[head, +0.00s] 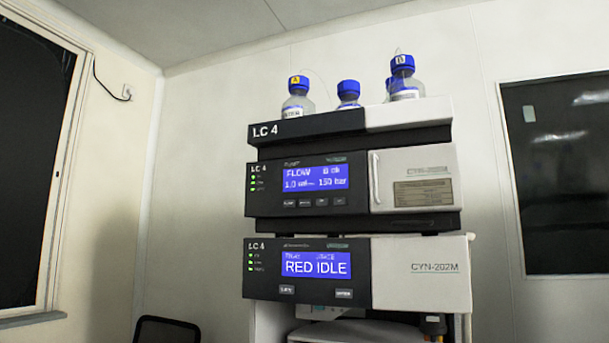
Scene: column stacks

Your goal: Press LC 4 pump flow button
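The LC 4 stack stands in the middle of the head view, seen from below. Its pump module (266,202) has a blue screen (316,178) reading FLOW, 1.0 and 150 bar. A row of small dark buttons lies under that screen; the leftmost one (289,203) seems to be labelled FLOW, though its print is small. Green lights show at the left of the panel. Below it, a second LC 4 module (420,277) has a screen reading RED IDLE and two buttons. Neither of my grippers is in view.
Blue-capped bottles (298,105) stand on the top tray (409,113). The pump module's white right side has a vertical handle (375,179). A dark chair back (166,329) is at the lower left. Dark windows flank the stack. The space before the panels looks clear.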

